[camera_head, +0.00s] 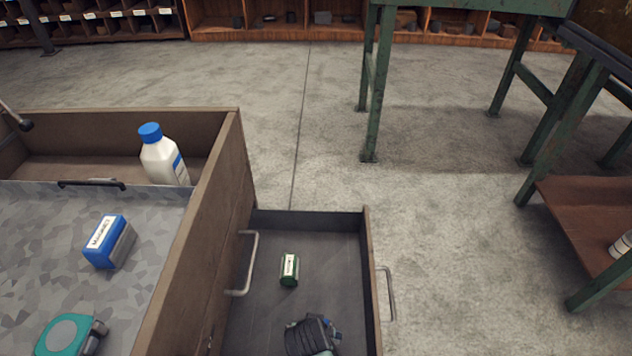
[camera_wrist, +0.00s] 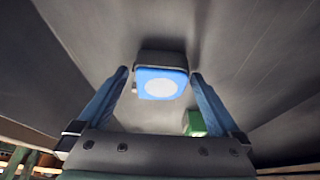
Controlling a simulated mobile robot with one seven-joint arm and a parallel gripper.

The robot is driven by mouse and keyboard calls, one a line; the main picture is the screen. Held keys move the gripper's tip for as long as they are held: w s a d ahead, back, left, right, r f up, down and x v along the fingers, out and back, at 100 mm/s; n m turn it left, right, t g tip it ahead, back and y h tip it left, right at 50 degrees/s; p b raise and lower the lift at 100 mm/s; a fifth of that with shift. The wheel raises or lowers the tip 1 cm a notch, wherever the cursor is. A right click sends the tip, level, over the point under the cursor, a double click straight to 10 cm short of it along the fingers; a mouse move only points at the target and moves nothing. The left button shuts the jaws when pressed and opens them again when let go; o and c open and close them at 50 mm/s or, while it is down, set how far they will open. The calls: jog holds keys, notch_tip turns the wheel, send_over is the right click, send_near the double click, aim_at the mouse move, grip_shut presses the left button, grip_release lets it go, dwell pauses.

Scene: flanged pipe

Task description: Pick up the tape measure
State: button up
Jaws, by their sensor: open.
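The tape measure (camera_wrist: 160,84) is a blue, boxy case with a pale round face and a dark part behind it, on the dark drawer floor in the wrist view. My gripper (camera_wrist: 159,75) is open, with one finger on each side of the tape measure. I cannot tell whether either finger touches it. In the head view, a dark ribbed shape that looks like my gripper (camera_head: 312,336) is low in the open drawer, and the tape measure is mostly hidden there.
The open drawer (camera_head: 366,240) has raised walls. On the left, a blue box (camera_head: 108,242), a teal item with a round grey face (camera_head: 66,336) and a white bottle (camera_head: 163,158) stand.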

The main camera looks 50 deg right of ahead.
jog(key=shift+r, duration=0.1)
jog(key=c, duration=1.5)
